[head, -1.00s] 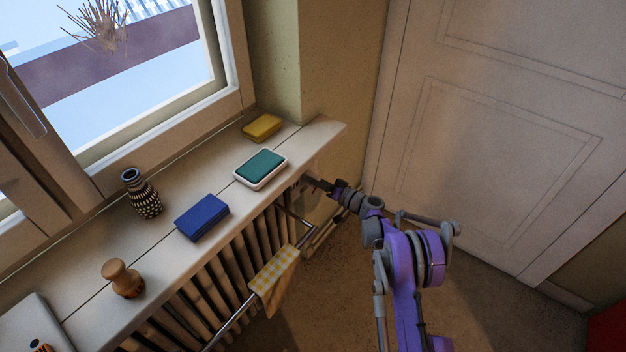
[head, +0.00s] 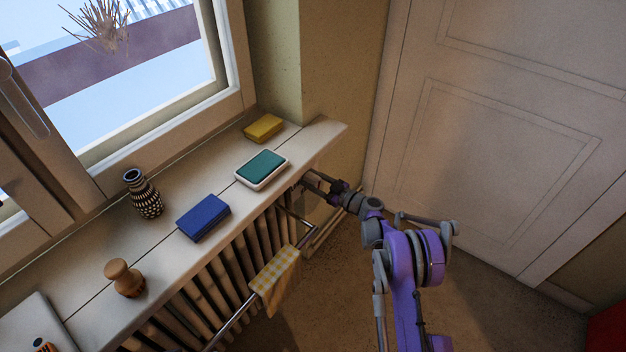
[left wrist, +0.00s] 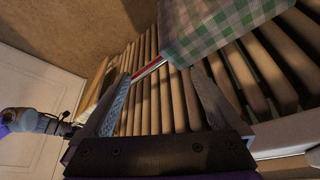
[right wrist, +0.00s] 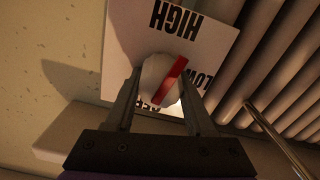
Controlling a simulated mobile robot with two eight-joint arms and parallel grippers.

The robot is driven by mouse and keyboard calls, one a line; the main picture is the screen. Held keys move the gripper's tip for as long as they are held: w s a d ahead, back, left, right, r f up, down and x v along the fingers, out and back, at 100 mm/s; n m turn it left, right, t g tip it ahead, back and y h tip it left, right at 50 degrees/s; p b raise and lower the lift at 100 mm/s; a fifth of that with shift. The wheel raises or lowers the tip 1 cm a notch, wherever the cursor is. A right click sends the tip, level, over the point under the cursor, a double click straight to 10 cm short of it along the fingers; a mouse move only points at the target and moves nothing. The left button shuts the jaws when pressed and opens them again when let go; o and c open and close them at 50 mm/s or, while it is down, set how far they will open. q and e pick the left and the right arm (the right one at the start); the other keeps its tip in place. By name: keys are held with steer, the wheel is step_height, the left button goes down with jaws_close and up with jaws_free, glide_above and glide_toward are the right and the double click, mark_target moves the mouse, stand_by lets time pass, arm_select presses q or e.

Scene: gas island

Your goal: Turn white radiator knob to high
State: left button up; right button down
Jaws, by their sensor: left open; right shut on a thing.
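The white radiator knob (right wrist: 157,72) shows in the right wrist view, round, with a red bar across it slanting from upper right to lower left. Behind it is a white plate (right wrist: 118,40) with upside-down black labels: HIGH above the knob, LOW at its right, and one below mostly hidden, likely OFF. My right gripper (right wrist: 160,88) is shut on the knob, one finger at each side. In the head view my right gripper (head: 308,181) reaches under the sill's far end, and the knob is hidden there. My left gripper (left wrist: 160,80) is open and empty, in front of the radiator ribs.
The radiator (head: 232,262) stands under the windowsill (head: 90,262). A checked towel (head: 277,278) hangs on a metal rail before it, close to my left gripper. The sill holds a blue box (head: 203,218), sponges, a patterned vase (head: 145,197) and a wooden shaker (head: 124,279). A door (head: 500,130) is at right.

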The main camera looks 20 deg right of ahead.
steer(key=shift+n, duration=1)
steer(key=shift+c, duration=1.3)
jaws_free()
steer(key=v, duration=1.1)
steer(key=shift+p, duration=0.3)
